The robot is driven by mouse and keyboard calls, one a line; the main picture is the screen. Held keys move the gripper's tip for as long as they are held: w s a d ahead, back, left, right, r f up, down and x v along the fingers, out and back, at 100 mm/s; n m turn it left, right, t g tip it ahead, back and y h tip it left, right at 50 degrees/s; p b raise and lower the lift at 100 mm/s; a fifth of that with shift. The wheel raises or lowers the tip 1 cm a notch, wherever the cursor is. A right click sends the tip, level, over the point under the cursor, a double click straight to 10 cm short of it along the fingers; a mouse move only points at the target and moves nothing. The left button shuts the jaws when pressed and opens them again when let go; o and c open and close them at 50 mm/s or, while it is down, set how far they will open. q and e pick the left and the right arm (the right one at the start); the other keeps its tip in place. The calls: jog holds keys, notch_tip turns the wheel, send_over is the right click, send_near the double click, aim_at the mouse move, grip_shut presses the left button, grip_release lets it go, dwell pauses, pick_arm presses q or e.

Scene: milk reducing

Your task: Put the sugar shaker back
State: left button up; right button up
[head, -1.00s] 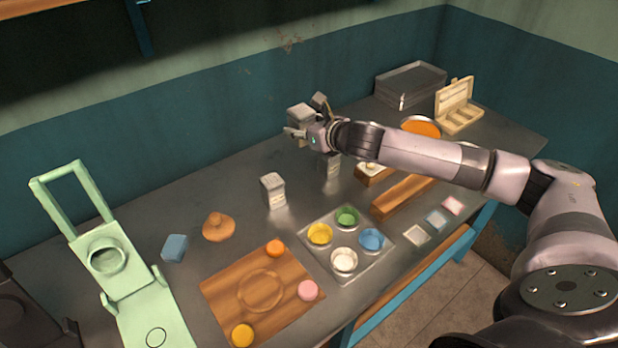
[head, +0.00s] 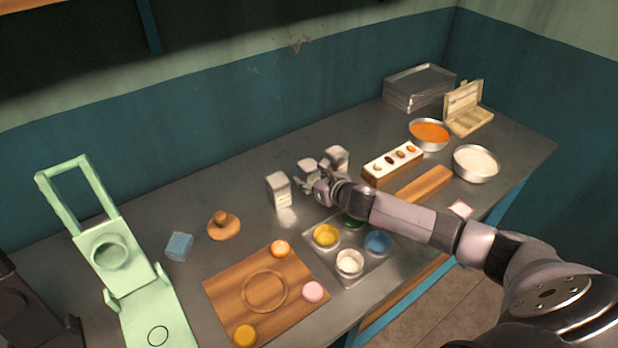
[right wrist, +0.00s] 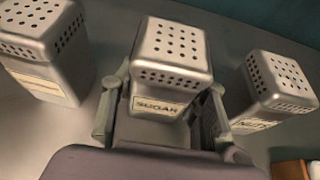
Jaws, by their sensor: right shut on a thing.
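The sugar shaker (right wrist: 172,62), a grey metal box with a holed lid and a "SUGAR" label, is between the fingers of my right gripper (right wrist: 160,112). In the head view the sugar shaker (head: 306,172) is upright in front of my right gripper (head: 316,184), which is shut on it. It is between two similar shakers, one on the left (head: 280,192) and one on the right (head: 336,158). Its base is hidden, so I cannot tell whether it touches the table. My left gripper is not in view.
A metal tray with coloured bowls (head: 350,262) lies below my right arm. A wooden board (head: 225,295) and a green press (head: 120,260) are at the left. The table behind the shakers is clear.

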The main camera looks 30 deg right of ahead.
jog(key=o, duration=0.8)
jog(key=shift+f, duration=0.1)
jog(key=o, duration=0.4)
jog(key=shift+o, duration=0.2)
jog(key=shift+r, duration=0.25)
jog(key=shift+s, duration=0.35)
jog(key=b+v, duration=0.1)
jog(key=v, duration=0.9)
jog(key=shift+s+d, duration=0.15)
jog(key=shift+s, duration=0.15)
jog(key=shift+s+r, duration=0.25)
jog(key=shift+s, duration=0.05)
